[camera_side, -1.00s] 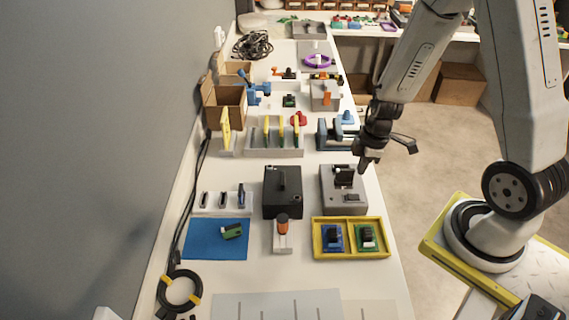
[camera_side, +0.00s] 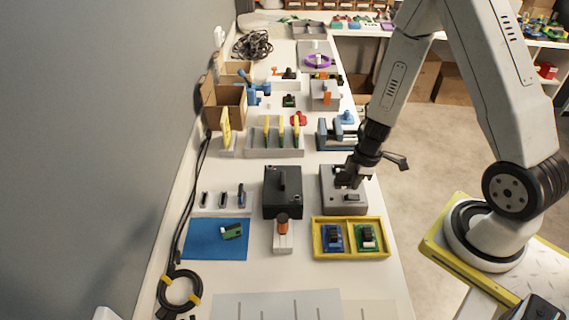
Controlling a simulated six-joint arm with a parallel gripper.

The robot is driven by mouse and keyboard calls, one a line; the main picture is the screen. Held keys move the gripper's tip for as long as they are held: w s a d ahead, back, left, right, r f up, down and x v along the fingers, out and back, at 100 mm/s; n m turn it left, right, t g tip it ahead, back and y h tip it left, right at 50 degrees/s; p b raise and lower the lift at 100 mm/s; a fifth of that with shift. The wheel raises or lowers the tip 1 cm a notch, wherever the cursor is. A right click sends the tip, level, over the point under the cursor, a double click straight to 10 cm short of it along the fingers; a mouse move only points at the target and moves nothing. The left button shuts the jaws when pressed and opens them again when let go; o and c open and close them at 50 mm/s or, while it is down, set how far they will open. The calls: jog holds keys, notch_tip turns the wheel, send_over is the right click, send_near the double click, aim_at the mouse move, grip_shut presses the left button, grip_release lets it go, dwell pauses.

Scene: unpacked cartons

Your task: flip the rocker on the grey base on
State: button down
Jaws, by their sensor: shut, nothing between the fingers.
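The grey base (camera_side: 345,204) is a box on the white table, right of the black box. A small dark rocker (camera_side: 351,197) shows on the front part of its top. A taller black part (camera_side: 341,178) at the back of its top is mostly hidden by my gripper. My gripper (camera_side: 354,184) is shut and empty, pointing down over the grey base, with its tips at or just above the top between the two black parts. I cannot tell whether the tips touch anything, nor which way the rocker is tilted.
A black box (camera_side: 283,200) with a raised lever stands left of the base. A yellow tray (camera_side: 318,240) with blue and green boards lies in front. A blue-and-grey clamp device (camera_side: 328,138) stands behind. An orange-topped post (camera_side: 283,240) stands front left.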

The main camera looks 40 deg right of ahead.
aim_at(355, 197)
jog(key=shift+w+a+f, duration=0.15)
jog(key=shift+f, duration=1.6)
jog(key=shift+f, duration=0.3)
dwell(0.4)
jog(key=shift+s+d+r, duration=0.25)
jog(key=shift+s+d, duration=0.2)
jog(key=shift+d, duration=0.05)
jog(key=shift+r, duration=0.25)
dwell(0.5)
jog(key=shift+a+r, duration=0.1)
jog(key=shift+r, duration=0.25)
jog(key=shift+r, duration=0.4)
notch_tip(355, 197, up, 12)
jog(key=w+a, duration=0.1)
dwell(1.3)
